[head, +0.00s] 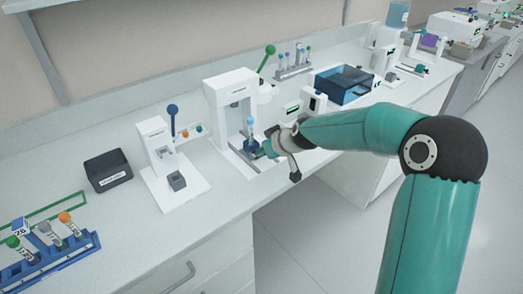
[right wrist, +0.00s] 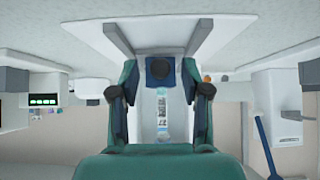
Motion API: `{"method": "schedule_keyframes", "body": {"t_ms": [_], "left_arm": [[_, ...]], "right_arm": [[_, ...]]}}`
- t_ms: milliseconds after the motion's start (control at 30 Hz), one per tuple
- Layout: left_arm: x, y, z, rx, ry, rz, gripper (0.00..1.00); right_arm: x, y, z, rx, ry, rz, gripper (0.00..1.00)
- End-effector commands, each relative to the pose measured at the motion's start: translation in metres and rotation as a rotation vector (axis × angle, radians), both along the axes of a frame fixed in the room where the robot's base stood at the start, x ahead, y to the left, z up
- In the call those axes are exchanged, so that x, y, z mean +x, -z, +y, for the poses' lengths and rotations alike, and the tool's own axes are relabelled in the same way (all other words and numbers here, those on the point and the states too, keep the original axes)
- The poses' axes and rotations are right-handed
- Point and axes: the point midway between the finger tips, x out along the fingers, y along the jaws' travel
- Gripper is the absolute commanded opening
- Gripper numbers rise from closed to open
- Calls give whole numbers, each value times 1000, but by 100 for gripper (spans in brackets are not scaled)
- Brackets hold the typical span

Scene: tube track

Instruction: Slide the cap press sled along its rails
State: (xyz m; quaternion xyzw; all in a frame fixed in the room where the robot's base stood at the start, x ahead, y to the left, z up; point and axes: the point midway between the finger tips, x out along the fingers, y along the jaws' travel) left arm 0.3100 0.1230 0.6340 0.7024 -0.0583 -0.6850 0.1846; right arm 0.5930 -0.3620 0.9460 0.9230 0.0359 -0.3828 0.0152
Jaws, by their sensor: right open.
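The cap press (head: 232,98) is a white frame on the bench, with grey rails (head: 243,163) on its base running toward the front edge. A tube with a blue top (head: 250,127) stands upright at the press. The right wrist view shows a dark blue block with a round knob (right wrist: 160,69), apparently the sled's front, and the labelled tube (right wrist: 162,112) beyond it. My right gripper (head: 273,148) is in front of the press, and its open fingers (right wrist: 160,92) lie either side of the block and tube. Contact cannot be told. My left gripper is out of view.
A smaller white press with a blue-knobbed lever (head: 172,110) stands to the left, beside a dark box (head: 108,170). A blue tube rack (head: 45,265) is at the front left. A green-knobbed lever (head: 269,50) and a blue clear-lidded box (head: 343,84) stand behind and right.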

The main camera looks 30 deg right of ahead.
Motion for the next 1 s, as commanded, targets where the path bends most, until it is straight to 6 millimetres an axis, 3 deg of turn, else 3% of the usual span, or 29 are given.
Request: {"method": "schedule_keyframes", "body": {"t_ms": [267,533,1000], "left_arm": [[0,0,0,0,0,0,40],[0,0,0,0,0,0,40],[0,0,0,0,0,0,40]], "right_arm": [[0,1,0,0,1,0,45],[0,1,0,1,2,0,0],[3,1,-6,1,12,-1,0]]}}
